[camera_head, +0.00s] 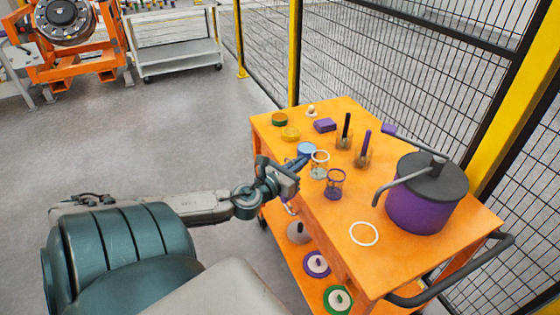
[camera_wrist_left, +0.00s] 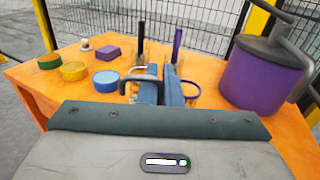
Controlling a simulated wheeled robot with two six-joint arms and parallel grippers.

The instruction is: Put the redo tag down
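My left gripper (camera_head: 298,168) reaches over the near left edge of the orange cart (camera_head: 340,215), beside a blue round tin (camera_head: 307,149) and a glass with a white rim (camera_head: 320,165). In the left wrist view its two blue fingers (camera_wrist_left: 161,92) are close together with a narrow gap. I cannot make out what, if anything, is between them. No thing that I can clearly tell as the redo tag shows; it may be hidden by the gripper. My right gripper is not in view.
A glass with a purple rim (camera_head: 335,185), a white ring (camera_head: 364,233) and a purple pot (camera_head: 416,205) stand on the cart top. Green and yellow tins (camera_head: 290,134) and a purple block (camera_head: 325,125) are further back. A mesh fence (camera_head: 400,60) stands behind.

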